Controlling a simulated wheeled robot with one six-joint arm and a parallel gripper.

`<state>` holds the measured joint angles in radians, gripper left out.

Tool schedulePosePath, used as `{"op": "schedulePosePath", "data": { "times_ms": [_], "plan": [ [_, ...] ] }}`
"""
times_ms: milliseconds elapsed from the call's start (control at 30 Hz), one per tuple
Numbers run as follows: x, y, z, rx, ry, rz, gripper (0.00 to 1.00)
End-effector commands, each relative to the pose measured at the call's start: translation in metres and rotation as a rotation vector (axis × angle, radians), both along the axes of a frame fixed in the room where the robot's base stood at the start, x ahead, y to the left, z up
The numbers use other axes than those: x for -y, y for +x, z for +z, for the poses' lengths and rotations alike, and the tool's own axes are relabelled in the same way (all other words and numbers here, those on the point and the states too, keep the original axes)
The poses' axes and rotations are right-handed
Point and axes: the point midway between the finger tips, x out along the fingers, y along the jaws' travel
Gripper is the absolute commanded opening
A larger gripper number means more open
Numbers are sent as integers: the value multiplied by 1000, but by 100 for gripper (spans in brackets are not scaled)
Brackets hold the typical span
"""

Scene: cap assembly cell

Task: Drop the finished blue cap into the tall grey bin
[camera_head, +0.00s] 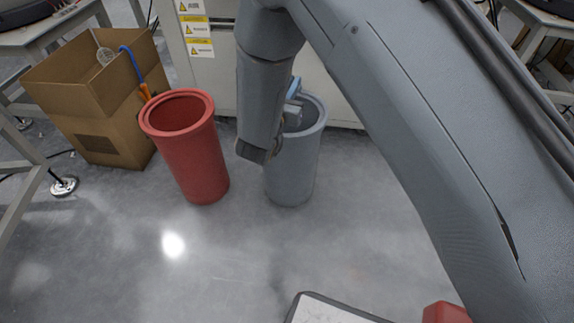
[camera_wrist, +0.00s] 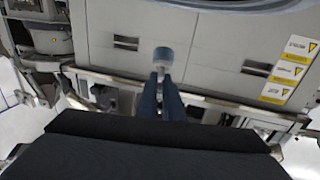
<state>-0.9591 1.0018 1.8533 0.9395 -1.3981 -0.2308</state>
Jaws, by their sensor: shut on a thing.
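The tall grey bin (camera_head: 290,175) stands on the floor in the head view, partly behind my arm. My gripper (camera_head: 292,108) is over the bin's opening, with my wrist hiding much of it. In the wrist view, my gripper (camera_wrist: 161,78) has its two dark fingers close together, shut on the blue cap (camera_wrist: 163,55) at their tips. A light blue bit of the cap (camera_head: 294,87) also shows in the head view at the bin's far rim. How high the cap is above the rim is hard to tell.
A red bin (camera_head: 193,150) stands just left of the grey bin. A cardboard box (camera_head: 105,120) with items in it is further left. A pale cabinet (camera_head: 215,75) with warning labels is behind the bins.

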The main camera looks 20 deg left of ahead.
Motion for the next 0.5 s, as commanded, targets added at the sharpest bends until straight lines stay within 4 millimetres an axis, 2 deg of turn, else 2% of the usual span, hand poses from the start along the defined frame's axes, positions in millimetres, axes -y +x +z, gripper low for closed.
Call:
{"op": "schedulePosePath", "data": {
  "times_ms": [33,200,500],
  "plan": [
    [0,1,-10,-1,-1,0,0],
    [0,1,-27,0,0,0,0],
    [0,0,-32,1,1,-1,0]
  ]
}}
